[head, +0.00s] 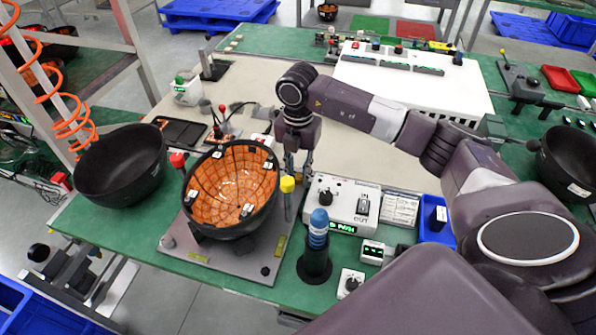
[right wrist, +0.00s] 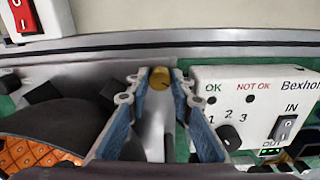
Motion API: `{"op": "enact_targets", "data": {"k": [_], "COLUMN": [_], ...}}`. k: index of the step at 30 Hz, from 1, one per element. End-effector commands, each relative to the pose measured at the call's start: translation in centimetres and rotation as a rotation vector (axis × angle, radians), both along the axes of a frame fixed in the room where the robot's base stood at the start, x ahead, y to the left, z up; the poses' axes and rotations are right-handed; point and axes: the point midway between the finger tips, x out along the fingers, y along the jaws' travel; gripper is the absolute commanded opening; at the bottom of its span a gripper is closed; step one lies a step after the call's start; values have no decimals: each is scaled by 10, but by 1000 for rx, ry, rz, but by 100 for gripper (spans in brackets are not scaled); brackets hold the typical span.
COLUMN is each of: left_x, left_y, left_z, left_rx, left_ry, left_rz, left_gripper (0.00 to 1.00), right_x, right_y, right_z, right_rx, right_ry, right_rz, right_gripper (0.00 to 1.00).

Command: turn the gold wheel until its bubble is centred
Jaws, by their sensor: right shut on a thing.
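The gold wheel (right wrist: 160,77) shows in the right wrist view as a small round brass-coloured piece between the fingertips of my right gripper (right wrist: 157,85). The right gripper is shut on it, with a blue-sided finger at each side. In the head view my right gripper (head: 292,160) points down just behind the black bowl with the orange tiled inside (head: 232,185); the wheel is hidden there. The bowl sits on a grey plate (head: 225,262). I cannot make out a bubble in either view. My left gripper is not in view.
A red-capped post (head: 178,162) and a yellow-capped post (head: 287,185) flank the bowl. A white control box (head: 345,208) stands right of the gripper, with a blue-topped black stand (head: 317,250) in front. Another black bowl (head: 120,170) is at left. The beige mat behind is largely clear.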

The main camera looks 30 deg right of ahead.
Motion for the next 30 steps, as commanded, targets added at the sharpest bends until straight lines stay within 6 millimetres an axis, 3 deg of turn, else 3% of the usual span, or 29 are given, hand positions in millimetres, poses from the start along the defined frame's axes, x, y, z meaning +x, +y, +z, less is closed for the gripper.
{"op": "enact_targets", "data": {"k": [21, 22, 26, 30], "left_x": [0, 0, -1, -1], "left_y": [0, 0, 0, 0], "left_z": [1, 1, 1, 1], "left_rx": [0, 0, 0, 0], "left_ry": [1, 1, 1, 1], "left_rz": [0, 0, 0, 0], "left_gripper": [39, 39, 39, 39], "right_x": [3, 3, 2, 1], "right_y": [-2, -2, -1, -1], "right_z": [3, 3, 2, 1], "right_rx": [-2, -2, -1, -1], "right_ry": [-9, -9, -7, -3], "right_rz": [-75, -75, -74, -73], "right_gripper": [0, 24, 38, 39]}}
